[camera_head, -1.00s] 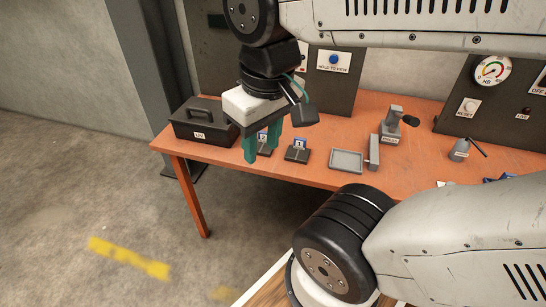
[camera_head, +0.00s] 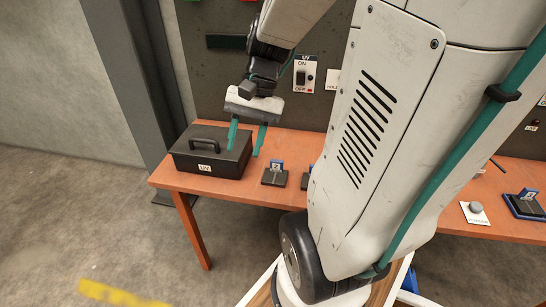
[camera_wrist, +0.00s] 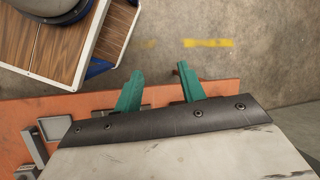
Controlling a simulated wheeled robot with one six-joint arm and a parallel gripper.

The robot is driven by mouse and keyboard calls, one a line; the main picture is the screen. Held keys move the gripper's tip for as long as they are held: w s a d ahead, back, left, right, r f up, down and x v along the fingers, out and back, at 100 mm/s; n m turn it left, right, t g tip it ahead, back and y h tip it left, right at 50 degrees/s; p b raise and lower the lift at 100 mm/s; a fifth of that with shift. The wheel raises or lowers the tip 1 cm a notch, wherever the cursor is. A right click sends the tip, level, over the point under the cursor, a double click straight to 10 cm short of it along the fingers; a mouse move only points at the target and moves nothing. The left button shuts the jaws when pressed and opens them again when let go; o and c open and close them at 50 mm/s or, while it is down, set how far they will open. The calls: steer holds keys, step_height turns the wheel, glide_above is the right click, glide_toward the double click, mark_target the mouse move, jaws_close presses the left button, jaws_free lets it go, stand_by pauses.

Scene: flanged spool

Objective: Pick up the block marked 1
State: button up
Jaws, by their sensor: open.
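My gripper (camera_head: 245,151) is open and empty, with its green fingers pointing down over the table beside the UV box. Its fingers also show apart in the wrist view (camera_wrist: 156,75). A small blue block (camera_head: 277,165) with a white label that looks like a 2 stands in a dark holder, to the right of my fingers. A second dark holder (camera_head: 305,181) is mostly hidden behind my arm, so its mark cannot be read. Another blue block (camera_head: 528,194) stands in a holder at the far right; its mark is too small to read surely. No block marked 1 can be made out.
A black handled box (camera_head: 212,153) marked UV stands at the table's left end. The orange table (camera_head: 190,182) runs right behind my arm. A UV switch (camera_head: 305,76) is on the back panel. A grey tray (camera_wrist: 54,127) shows in the wrist view.

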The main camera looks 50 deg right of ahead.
steer(key=w+d+f+m+t+y, duration=0.1)
steer(key=d+f+m+t+y, duration=0.1)
steer(key=d+f+m, duration=0.45)
steer(key=m+t, duration=0.6)
steer(key=m, duration=0.3)
glide_above(318, 166)
steer(key=a, duration=0.4)
step_height(318, 166, down, 8)
steer(key=s+d+f+m+t, duration=0.1)
steer(key=s+d+f+m, duration=0.1)
steer(key=d+f+m, duration=0.1)
steer(key=s+d+f+m+t+h, duration=0.1)
steer(key=d+f, duration=0.1)
steer(key=shift+s+m+t, duration=0.25)
steer(key=shift+s+t, duration=0.05)
steer(key=shift+s, duration=0.1)
steer(key=shift+s+d+f, duration=0.15)
steer(key=shift+d+f, duration=0.05)
steer(key=shift+f, duration=0.1)
steer(key=shift+f+m, duration=0.2)
steer(key=shift+m, duration=0.1)
steer(key=x, duration=0.5)
steer(key=d+x, duration=0.1)
steer(key=x, duration=0.1)
steer(key=shift+w+a+f, duration=0.15)
steer(key=shift+w, duration=0.2)
jaws_close()
